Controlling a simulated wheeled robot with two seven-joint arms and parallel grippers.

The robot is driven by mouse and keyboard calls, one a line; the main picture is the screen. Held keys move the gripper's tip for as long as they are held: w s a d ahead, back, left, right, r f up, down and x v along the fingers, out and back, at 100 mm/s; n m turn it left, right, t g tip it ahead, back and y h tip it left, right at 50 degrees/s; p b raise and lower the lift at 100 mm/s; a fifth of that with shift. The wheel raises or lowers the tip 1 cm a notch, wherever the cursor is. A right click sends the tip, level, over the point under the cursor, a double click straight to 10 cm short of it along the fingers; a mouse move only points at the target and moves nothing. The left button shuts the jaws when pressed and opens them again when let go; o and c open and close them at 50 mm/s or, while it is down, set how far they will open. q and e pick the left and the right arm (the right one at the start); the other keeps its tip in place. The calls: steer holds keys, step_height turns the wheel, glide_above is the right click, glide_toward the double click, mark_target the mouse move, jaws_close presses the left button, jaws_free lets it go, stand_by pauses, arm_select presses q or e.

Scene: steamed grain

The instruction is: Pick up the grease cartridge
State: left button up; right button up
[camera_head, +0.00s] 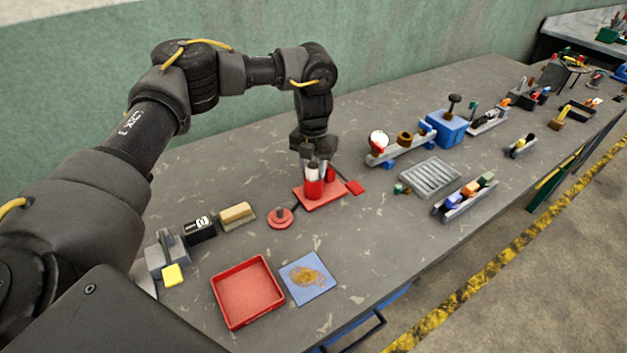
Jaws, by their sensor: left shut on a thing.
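My left arm reaches in from the left and over the bench. My left gripper (314,160) points straight down and is shut on a small upright white-and-red cylinder (314,186), which looks like the grease cartridge. The cylinder stands at a red base plate (327,196) on the bench. I cannot tell whether it touches the plate or is slightly above it. The gripper hides its upper part. My right gripper is not in view.
A red tray (247,318) and a stained blue cloth (306,277) lie in front. A grey rack (430,177) and blue box (447,128) stand to the right. Bare bench lies between.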

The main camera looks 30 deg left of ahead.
arm_select(q)
jaws_close()
steer(key=shift+r, duration=0.1)
step_height(320, 180, up, 10)
steer(key=shift+f+b, duration=0.1)
steer(key=shift+b, duration=0.3)
steer(key=shift+d, duration=0.1)
